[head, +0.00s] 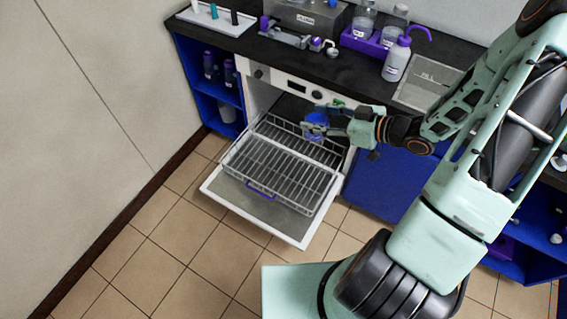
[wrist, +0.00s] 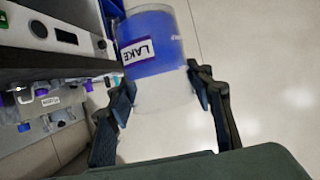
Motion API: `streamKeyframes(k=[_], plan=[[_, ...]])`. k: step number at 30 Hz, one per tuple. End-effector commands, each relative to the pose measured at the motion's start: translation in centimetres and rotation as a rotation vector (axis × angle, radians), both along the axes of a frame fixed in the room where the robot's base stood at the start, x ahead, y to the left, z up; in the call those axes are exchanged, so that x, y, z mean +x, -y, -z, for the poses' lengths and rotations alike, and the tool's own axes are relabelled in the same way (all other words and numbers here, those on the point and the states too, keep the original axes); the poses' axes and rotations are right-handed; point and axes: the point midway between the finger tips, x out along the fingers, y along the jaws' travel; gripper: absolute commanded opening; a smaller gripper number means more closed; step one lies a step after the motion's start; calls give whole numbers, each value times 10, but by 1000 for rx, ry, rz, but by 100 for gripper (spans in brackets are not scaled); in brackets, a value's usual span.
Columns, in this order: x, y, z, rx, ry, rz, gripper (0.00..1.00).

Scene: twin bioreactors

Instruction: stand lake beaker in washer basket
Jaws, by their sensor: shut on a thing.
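The lake beaker (wrist: 158,62) is clear with a blue part and a white LAKE label, which reads upside down in the wrist view. My gripper (wrist: 166,98) is shut on it, one finger on each side. In the head view the blue of the beaker (head: 316,119) shows at the end of my gripper (head: 328,128), over the rear right part of the washer basket (head: 262,187). The basket is a wire rack pulled out over the open washer door. I cannot tell the beaker's exact height above the wires.
The washer's white control panel (head: 300,87) and the dark counter stand just behind the gripper. A purple tray (head: 366,44) with bottles and a white wash bottle (head: 396,62) are on the counter. The front of the basket looks empty.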

Motion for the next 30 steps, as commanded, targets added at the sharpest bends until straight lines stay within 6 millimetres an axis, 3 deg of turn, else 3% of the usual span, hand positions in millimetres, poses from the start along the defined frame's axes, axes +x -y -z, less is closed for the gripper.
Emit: streamKeyframes(k=[1, 17, 30], plan=[[2, -6, 22, 2, -2, 3, 22], [25, -44, 144, 1, -2, 89, 22], [34, -70, 256, 1, -2, 164, 22]])
